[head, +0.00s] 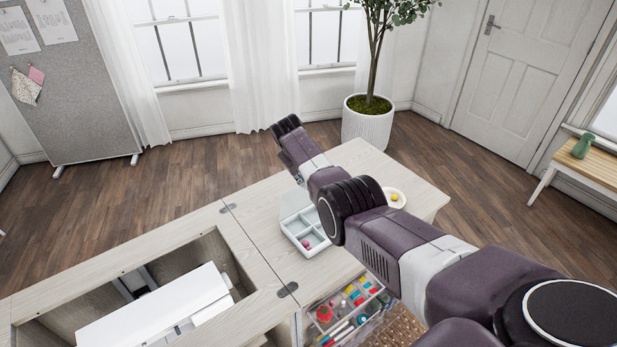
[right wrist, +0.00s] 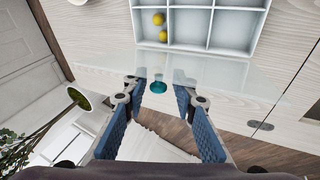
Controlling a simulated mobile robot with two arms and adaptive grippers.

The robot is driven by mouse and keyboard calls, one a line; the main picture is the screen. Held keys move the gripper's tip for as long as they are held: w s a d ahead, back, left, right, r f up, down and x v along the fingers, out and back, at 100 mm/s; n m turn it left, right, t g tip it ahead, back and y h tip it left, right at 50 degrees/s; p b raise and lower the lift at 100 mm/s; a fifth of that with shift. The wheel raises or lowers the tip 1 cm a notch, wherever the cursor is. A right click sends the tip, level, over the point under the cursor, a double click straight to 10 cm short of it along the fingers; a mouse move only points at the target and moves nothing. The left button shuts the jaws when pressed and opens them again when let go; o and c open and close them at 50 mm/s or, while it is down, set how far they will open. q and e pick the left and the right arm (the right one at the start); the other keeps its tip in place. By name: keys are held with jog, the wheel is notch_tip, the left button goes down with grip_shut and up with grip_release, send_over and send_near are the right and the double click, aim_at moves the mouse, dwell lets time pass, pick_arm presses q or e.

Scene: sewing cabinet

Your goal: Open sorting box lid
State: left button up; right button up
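The sorting box (head: 322,249) is a white compartment tray on the cabinet top, partly behind my right arm. A pink ball (head: 306,244) lies in it. In the right wrist view the box (right wrist: 215,50) shows two yellow balls (right wrist: 160,27) in one compartment. Its clear lid (right wrist: 215,75) stretches out from the box edge, raised away from the compartments, and shows faintly in the head view (head: 291,203). A teal knob (right wrist: 158,87) appears on the lid. My right gripper (right wrist: 158,96) is open, its blue-padded fingers either side of the knob; contact is unclear. My left gripper is out of view.
A white bowl (head: 398,201) with a yellow ball stands right of my arm. An open cabinet well with a white machine (head: 160,310) is at left. A clear drawer of sewing supplies (head: 345,312) is below the front edge. A potted tree (head: 367,125) stands behind.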

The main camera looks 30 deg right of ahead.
jog(key=shift+w+r, duration=0.15)
jog(key=shift+r, duration=0.05)
jog(key=shift+a+r, duration=0.3)
jog(key=shift+r, duration=0.4)
jog(key=v, duration=1)
jog(key=shift+s, duration=0.3)
